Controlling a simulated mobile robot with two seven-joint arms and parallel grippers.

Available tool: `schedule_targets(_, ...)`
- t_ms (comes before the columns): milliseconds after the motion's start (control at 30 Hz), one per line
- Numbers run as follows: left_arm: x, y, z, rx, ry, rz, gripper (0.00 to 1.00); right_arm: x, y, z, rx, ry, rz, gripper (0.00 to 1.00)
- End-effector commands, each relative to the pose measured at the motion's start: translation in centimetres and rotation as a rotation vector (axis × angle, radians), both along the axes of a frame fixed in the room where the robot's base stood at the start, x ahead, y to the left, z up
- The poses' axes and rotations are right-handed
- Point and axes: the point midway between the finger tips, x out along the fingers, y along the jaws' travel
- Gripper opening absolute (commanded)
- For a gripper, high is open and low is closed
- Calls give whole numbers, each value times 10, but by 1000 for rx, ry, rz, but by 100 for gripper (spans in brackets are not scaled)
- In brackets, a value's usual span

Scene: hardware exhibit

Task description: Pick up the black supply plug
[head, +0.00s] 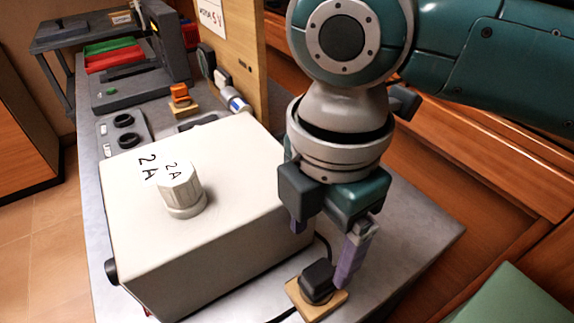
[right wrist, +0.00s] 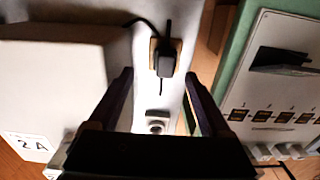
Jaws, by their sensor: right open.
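The black supply plug (head: 318,279) sits on a small wooden block (head: 331,305) near the front edge of the grey table. In the right wrist view the plug (right wrist: 166,62) shows on its block (right wrist: 153,58), with a dark cable at it. My right gripper (head: 325,248) is open and points down just above the plug. In the right wrist view the gripper (right wrist: 159,76) has one finger to each side of the plug's line, with nothing between them. I cannot tell whether a finger touches the block. My left gripper is not in view.
A large white box (head: 240,215) with a knob (head: 181,190) marked 2A stands close left of the gripper. A green-edged panel unit (right wrist: 275,85) shows at the right in the wrist view. Red and green trays (head: 115,58) stand farther back. The table (head: 415,235) is bare right of the gripper.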

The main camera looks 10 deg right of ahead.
Motion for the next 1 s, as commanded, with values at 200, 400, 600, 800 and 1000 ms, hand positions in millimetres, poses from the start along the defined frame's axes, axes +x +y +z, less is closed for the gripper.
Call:
schedule_targets(200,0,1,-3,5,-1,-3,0,-7,1,-26,-1,4,-1,82)
schedule_targets(400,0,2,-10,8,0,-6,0,-10,2,-54,0,1,0,82)
schedule_targets(600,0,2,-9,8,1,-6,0,-9,2,-56,0,-1,0,82)
schedule_targets(800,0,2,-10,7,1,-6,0,-9,2,-56,0,-1,0,69)
schedule_targets(1000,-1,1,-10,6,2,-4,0,-9,2,-56,-1,-1,0,46)
